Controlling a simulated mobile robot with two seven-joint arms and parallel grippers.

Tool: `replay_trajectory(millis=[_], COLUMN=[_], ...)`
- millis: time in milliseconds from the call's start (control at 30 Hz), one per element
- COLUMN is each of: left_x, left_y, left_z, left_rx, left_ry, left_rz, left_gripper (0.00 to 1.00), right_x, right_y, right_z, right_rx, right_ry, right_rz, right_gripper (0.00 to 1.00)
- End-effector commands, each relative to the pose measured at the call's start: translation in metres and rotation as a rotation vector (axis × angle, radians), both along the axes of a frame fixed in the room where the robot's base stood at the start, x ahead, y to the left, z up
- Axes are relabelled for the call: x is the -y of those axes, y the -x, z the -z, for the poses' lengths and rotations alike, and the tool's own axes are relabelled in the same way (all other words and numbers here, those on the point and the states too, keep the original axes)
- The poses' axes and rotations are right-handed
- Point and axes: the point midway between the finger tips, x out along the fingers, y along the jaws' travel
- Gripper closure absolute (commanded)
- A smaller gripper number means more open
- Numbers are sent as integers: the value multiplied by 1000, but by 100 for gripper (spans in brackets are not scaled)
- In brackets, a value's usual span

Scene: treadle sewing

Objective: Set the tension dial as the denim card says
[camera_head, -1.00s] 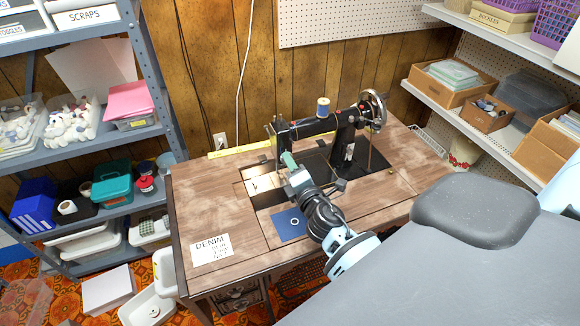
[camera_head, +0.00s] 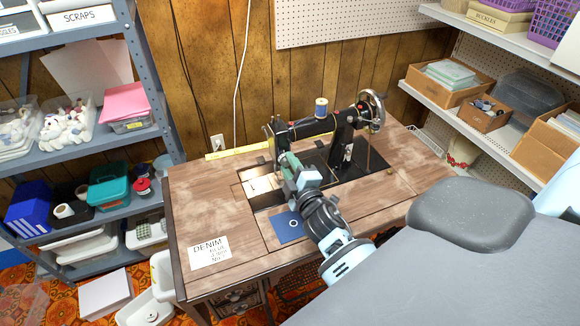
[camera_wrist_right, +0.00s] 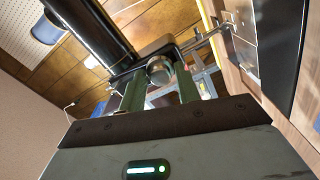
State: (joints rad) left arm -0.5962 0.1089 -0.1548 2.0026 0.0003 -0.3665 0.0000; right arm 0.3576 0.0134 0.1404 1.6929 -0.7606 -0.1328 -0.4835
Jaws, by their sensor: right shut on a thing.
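The black sewing machine (camera_head: 345,135) stands on the wooden treadle table (camera_head: 200,200). The denim card (camera_head: 209,252) lies at the table's front left; its heading reads DENIM, but the smaller lines are too blurred to read. My right gripper (camera_head: 286,160) reaches the machine's left end. In the right wrist view, the green fingers of this gripper (camera_wrist_right: 160,86) are on either side of the round metal tension dial (camera_wrist_right: 159,69) and shut on it. The fingers partly hide the dial's sides, and no setting mark is legible. My left gripper is not in view.
A blue patch with a white ring (camera_head: 291,227) lies on the table in front of the machine. A blue thread spool (camera_head: 321,107) stands on top of it. A yellow tape measure (camera_head: 232,153) lies along the back edge. Shelves flank the table.

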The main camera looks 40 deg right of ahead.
Motion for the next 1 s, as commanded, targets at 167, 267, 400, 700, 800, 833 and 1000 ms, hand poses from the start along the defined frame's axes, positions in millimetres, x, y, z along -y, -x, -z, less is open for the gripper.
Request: replay_trajectory(millis=[167,267,400,700,800,833,1000], left_x=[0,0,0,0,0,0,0], left_y=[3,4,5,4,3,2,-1], left_z=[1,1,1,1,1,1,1], left_rx=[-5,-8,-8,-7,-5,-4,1], left_ry=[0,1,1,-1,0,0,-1], left_rz=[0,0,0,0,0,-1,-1], left_gripper=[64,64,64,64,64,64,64], right_x=[0,0,0,0,0,0,-3], right_y=[0,0,0,0,0,0,12], right_z=[0,0,0,0,0,0,2], right_rx=[3,3,3,3,3,3,1], right_ry=[-13,-14,-13,-12,-12,-12,-12], right_rz=[0,0,0,0,0,0,-1], right_gripper=[90,90,90,55,55,55,55])
